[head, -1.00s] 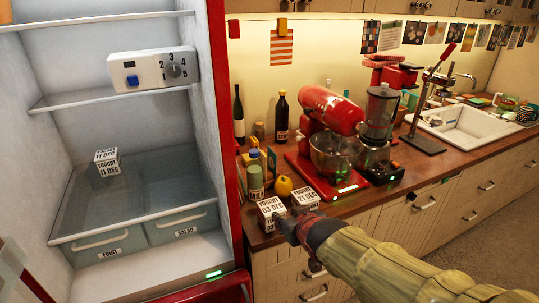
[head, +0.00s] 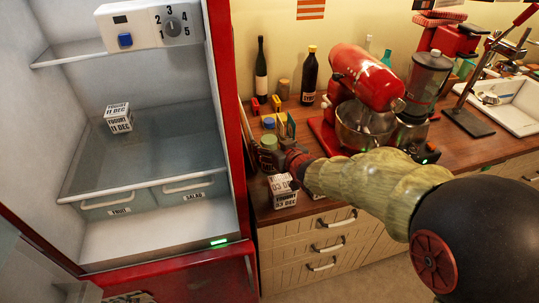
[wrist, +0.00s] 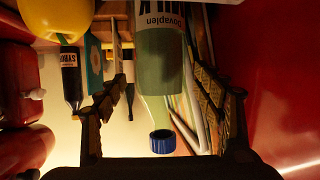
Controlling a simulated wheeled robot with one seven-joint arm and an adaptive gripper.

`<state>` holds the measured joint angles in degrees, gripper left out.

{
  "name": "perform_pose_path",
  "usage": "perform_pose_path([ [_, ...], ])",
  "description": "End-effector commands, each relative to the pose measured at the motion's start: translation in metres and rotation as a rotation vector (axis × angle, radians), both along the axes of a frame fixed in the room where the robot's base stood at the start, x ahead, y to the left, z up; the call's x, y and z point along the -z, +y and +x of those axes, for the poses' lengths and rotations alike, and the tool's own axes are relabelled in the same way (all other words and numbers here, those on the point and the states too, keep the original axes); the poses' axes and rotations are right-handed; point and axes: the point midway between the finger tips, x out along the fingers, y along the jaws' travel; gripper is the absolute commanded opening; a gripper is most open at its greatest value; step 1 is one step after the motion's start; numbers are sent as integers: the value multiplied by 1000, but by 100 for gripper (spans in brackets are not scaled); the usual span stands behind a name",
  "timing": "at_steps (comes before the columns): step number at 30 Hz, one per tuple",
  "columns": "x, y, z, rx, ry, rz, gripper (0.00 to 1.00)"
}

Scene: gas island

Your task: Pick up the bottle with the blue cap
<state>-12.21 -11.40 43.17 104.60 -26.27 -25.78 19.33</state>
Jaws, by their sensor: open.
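The bottle with the blue cap (wrist: 162,141) is pale green with a black-and-white label. It appears upside down in the wrist view, its neck and shoulder (wrist: 162,80) in the space between my gripper's two fingers. In the head view the bottle (head: 268,150) stands upright on the wooden counter beside the fridge, partly hidden by my gripper (head: 284,160). My gripper (wrist: 165,115) is open, with one finger to each side of the bottle. Gaps show between the bottle and the fingers, and I see no contact.
A yogurt carton (head: 284,195) stands at the counter's front edge under my gripper. A yellow round fruit (wrist: 55,18) is close by in the wrist view. The red fridge edge (head: 228,120) is left of the bottle. Dark bottles (head: 309,78) and a red mixer (head: 365,78) stand behind.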

Motion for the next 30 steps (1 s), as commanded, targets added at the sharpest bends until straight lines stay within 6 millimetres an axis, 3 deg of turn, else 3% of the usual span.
perform_pose_path([
  [4,5,5,12,0,-1,0,68],
  [12,5,6,13,0,0,0,67],
  [30,5,6,13,0,0,0,33],
])
